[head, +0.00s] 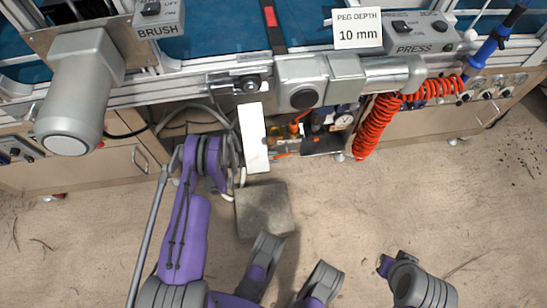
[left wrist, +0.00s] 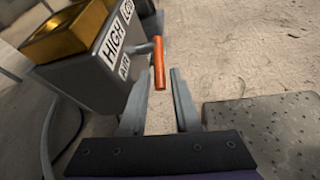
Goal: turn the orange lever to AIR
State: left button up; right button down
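The orange lever (left wrist: 159,65) shows in the left wrist view, on a short grey shaft from a grey box (left wrist: 92,72). The box has white labels reading HIGH, LOW and AIR (left wrist: 125,67). The lever's near end is between or just ahead of the tips of my left gripper (left wrist: 160,77). The fingers are apart, with a gap visible on the right side; contact on the left side cannot be told. In the head view my left gripper (head: 236,178) is low beside a white panel, and the lever cannot be made out surely.
A brass-coloured block (left wrist: 68,32) sits on the box. A dark step plate (head: 265,210) lies on the floor nearby. In the head view, the white panel (head: 253,138), a coiled red hose (head: 372,128) and the machine frame crowd the area. The front floor is open.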

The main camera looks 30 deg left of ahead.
pick_arm(q)
jog(key=shift+w+d+f, duration=0.15)
jog(key=shift+w+d, duration=0.1)
jog(key=shift+w, duration=0.05)
grip_shut()
jog(key=shift+d+r+g+y+p, duration=0.1)
jog(key=shift+r+g+y+p, duration=0.5)
jog(key=shift+r+y+p, duration=0.25)
jog(key=shift+r+g+y, duration=0.2)
jog(key=shift+g+y, duration=0.4)
jog(key=shift+y, duration=0.05)
